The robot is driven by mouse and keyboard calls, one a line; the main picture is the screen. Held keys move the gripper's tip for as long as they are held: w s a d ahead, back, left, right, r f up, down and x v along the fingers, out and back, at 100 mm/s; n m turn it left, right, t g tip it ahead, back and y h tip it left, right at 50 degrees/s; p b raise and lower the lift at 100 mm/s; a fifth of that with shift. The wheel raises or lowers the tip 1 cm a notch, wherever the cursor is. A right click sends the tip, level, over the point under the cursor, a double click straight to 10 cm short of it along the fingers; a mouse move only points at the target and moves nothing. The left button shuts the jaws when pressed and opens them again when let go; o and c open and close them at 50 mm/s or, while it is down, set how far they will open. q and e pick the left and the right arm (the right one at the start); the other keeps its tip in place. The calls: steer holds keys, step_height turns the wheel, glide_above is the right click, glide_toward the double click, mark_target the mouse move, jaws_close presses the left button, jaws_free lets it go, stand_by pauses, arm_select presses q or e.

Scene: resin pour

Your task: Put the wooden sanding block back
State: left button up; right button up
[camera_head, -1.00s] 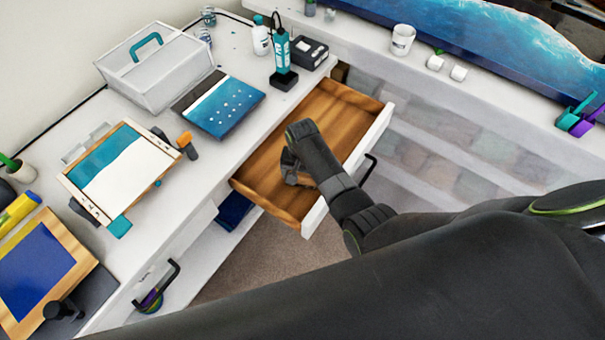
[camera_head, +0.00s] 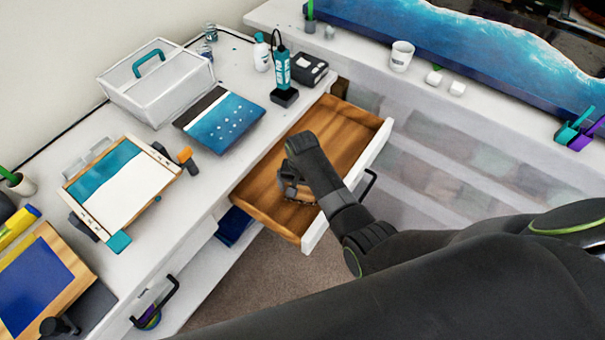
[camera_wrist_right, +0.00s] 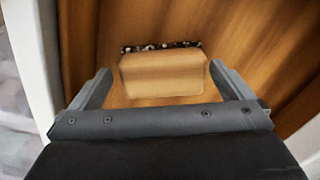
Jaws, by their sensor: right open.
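The wooden sanding block (camera_wrist_right: 163,73) is a pale tan block with a dark speckled strip along its far edge. In the right wrist view it lies on the wooden floor of the open drawer (camera_head: 345,130). My right gripper (camera_wrist_right: 160,84) is open, with a finger on each side of the block and a visible gap at both sides. In the head view my right gripper (camera_head: 294,190) is down inside the near part of the drawer, and my wrist mostly hides the block. My left gripper is not in view.
The drawer's white front (camera_head: 350,182) and wooden sides surround my right gripper. The worktop holds a white caddy (camera_head: 158,88), a blue panel (camera_head: 222,115) and a teal tool (camera_head: 282,70). The drawer's far part is empty.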

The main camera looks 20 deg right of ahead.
mark_target(302, 191)
step_height(302, 191, up, 11)
steer(key=shift+f, duration=0.15)
stand_by(0.6)
